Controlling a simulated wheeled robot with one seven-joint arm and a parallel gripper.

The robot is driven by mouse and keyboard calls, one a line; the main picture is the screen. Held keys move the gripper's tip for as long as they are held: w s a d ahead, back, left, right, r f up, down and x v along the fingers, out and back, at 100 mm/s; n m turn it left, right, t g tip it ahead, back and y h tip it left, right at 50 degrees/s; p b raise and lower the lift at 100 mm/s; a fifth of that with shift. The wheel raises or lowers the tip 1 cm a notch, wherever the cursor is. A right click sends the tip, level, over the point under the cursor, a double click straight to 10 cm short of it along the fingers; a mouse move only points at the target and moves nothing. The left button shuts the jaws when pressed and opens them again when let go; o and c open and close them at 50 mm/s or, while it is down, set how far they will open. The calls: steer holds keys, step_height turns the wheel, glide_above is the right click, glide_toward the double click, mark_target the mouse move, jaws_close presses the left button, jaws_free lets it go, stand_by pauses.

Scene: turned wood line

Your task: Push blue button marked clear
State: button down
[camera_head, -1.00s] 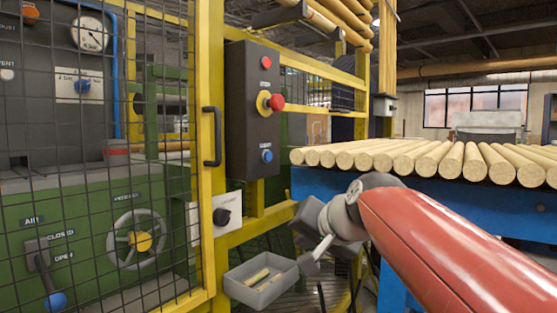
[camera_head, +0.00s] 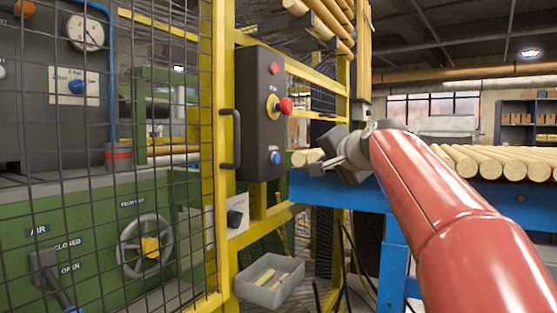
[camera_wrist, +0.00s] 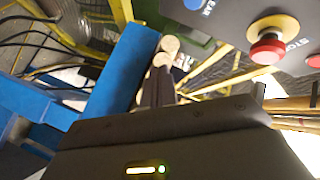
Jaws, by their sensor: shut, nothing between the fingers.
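The blue button (camera_head: 275,158) sits low on the dark control box (camera_head: 246,100) on the yellow post, under a red mushroom stop button. It also shows at the top edge of the wrist view (camera_wrist: 194,4), where its label is only partly readable. My gripper (camera_head: 318,170) is shut and empty, to the right of the box at about the button's height in the picture, apart from it. In the wrist view the dark fingers (camera_wrist: 161,70) lie together, below and left of the button.
A red mushroom button (camera_head: 285,106) sticks out above the blue one, with a small red button (camera_head: 274,69) at the top. Wooden rods lie on a blue table (camera_head: 338,190) behind my arm. A grey bin (camera_head: 269,281) and a mesh gate with a handle (camera_head: 237,138) are nearby.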

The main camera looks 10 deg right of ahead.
steer(key=w+a+p, duration=0.3)
steer(key=w+a, duration=0.2)
steer(key=a, duration=0.2)
steer(key=shift+w+a, duration=0.1)
stand_by(2.1)
steer(key=shift+w+a+p, duration=0.2)
steer(key=shift+a+p, duration=0.05)
steer(key=shift+p, duration=0.15)
steer(key=shift+w+a, duration=0.2)
steer(key=shift+a, duration=0.1)
stand_by(0.6)
steer(key=shift+s+d, duration=0.5)
steer(key=shift+d, duration=0.1)
steer(key=shift+d, duration=0.1)
steer(key=shift+s+d+b, duration=0.65)
steer(key=shift+s+d, duration=0.1)
steer(key=shift+d, duration=0.25)
steer(key=shift+s+d+b, duration=0.6)
steer(key=shift+s+d, duration=0.1)
steer(key=shift+d, duration=0.25)
